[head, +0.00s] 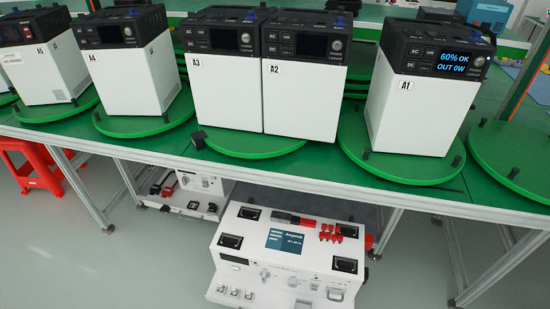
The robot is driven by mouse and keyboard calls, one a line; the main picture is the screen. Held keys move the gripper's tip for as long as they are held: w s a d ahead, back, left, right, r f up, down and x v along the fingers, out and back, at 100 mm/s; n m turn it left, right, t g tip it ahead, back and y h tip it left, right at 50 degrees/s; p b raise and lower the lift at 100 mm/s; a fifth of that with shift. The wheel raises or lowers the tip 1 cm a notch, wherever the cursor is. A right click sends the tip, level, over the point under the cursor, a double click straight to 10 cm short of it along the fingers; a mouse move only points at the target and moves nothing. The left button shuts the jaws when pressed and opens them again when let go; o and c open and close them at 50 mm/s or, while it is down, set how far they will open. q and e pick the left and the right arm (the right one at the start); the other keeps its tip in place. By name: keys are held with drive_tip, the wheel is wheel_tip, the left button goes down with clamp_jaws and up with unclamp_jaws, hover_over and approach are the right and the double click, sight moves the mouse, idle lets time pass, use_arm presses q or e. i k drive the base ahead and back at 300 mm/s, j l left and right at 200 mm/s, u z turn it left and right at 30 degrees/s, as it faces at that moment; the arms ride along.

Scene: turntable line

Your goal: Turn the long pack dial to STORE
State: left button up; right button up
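A long white pack (318,258) stands on the floor in front of the table, with a dark blue label, several black corner pieces, and red parts on its top. Small knobs and switches sit on its front face; one round knob (264,274) could be the dial, but its markings and setting are too small to read. The word STORE is not legible anywhere. Neither of my grippers is in view.
A green-topped table (470,187) carries white power units on green turntables, including A1 (400,115), A2 (300,100) and A3 (222,95). A1's screen reads 60% OK, OUT 0W. Another white device (200,185) sits under the table. A red stool (38,165) stands left. The front-left floor is clear.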

sight(292, 283)
drive_tip(key=k+l, duration=0.15)
drive_tip(key=k, duration=0.35)
drive_tip(key=k+l+z, duration=0.1)
drive_tip(key=k, duration=0.35)
